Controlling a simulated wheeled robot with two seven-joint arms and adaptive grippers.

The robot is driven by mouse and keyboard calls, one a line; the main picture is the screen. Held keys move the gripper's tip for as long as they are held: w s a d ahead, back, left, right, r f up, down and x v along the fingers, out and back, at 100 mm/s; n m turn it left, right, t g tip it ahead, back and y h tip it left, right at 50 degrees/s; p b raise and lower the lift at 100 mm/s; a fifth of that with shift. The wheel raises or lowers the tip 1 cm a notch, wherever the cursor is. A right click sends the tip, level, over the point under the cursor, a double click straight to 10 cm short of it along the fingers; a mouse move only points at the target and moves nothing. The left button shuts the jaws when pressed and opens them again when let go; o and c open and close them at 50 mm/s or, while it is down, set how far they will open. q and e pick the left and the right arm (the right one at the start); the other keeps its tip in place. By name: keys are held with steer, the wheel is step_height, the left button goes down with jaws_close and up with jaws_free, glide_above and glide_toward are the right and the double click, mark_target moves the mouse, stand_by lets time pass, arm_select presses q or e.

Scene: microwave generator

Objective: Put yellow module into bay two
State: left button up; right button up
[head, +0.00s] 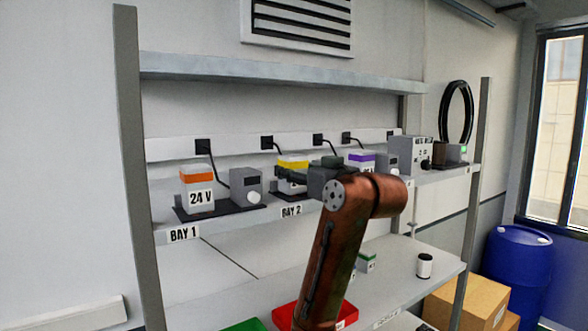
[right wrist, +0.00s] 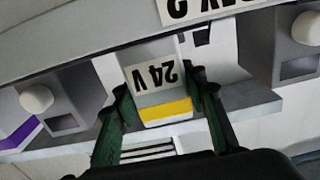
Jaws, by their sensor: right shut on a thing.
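The yellow module (head: 294,162) is a white block with a yellow band, at bay two on the upper shelf, above the BAY 2 label (head: 291,211). In the right wrist view the module (right wrist: 158,92) appears upside down with its 24 V label showing. My right gripper (head: 284,180) is shut on it, with one green finger on each side in the right wrist view (right wrist: 163,100). The module looks upright. I cannot tell whether it rests fully on the bay's base, because the gripper hides part of it. My left gripper is out of view.
An orange-banded 24 V module (head: 197,188) stands in bay one beside a grey box (head: 245,187). A purple-banded module (head: 362,160) stands right of my gripper. Cables hang behind. Below are a green-topped module (head: 366,262), a white canister (head: 424,266) and a red bin (head: 284,318).

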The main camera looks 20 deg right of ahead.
steer(key=shift+s, duration=0.15)
steer(key=shift+f, duration=0.15)
steer(key=o, duration=1.4)
steer(key=shift+c, duration=0.2)
